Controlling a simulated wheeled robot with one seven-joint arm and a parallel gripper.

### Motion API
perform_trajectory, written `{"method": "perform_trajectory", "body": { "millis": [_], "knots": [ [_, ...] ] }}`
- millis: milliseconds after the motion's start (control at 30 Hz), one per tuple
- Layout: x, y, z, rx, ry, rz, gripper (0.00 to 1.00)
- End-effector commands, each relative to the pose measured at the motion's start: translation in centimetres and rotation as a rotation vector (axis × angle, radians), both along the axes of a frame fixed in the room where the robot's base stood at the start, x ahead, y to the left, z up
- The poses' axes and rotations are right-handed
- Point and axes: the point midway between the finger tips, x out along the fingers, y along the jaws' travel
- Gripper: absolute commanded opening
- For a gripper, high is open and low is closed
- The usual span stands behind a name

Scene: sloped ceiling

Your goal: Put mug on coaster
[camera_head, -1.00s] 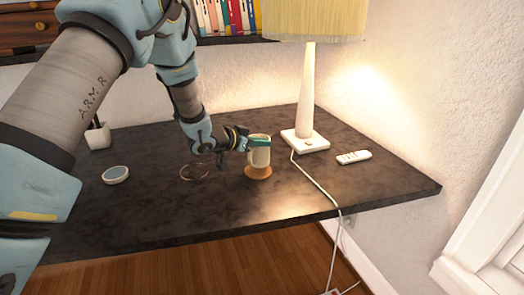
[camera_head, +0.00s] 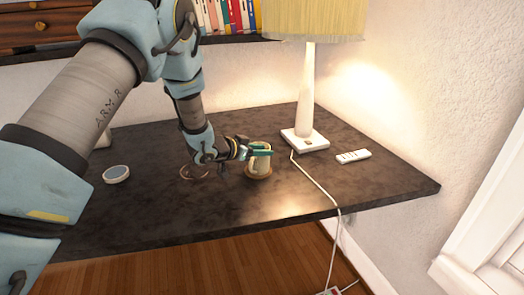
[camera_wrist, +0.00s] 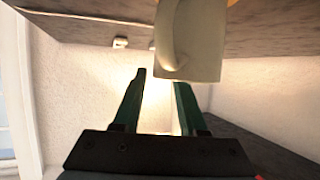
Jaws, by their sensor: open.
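The green fingers of my gripper (camera_wrist: 160,85) are apart, and the right one reaches the mug's rim.
A lamp (camera_head: 306,100) stands behind right of the mug, its white cord (camera_head: 318,185) running over the table's front edge. A remote (camera_head: 353,156) lies right. The table's front right is clear.

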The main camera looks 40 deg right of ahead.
Motion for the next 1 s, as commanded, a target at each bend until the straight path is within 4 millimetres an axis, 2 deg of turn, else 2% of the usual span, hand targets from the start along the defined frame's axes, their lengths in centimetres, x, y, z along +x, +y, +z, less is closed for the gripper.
{"method": "perform_trajectory", "body": {
  "millis": [167, 600, 800, 1000],
  "knots": [
    [0.1, 1.4, 0.5, -0.001, 0.000, 0.002, 0.41],
    [0.3, 9.2, 3.8, -0.001, -0.001, 0.003, 0.41],
    [0.3, 10.8, 4.6, -0.001, 0.000, 0.001, 0.41],
    [0.2, 11.1, 4.7, 0.000, 0.000, -0.001, 0.41]
  ]
}}
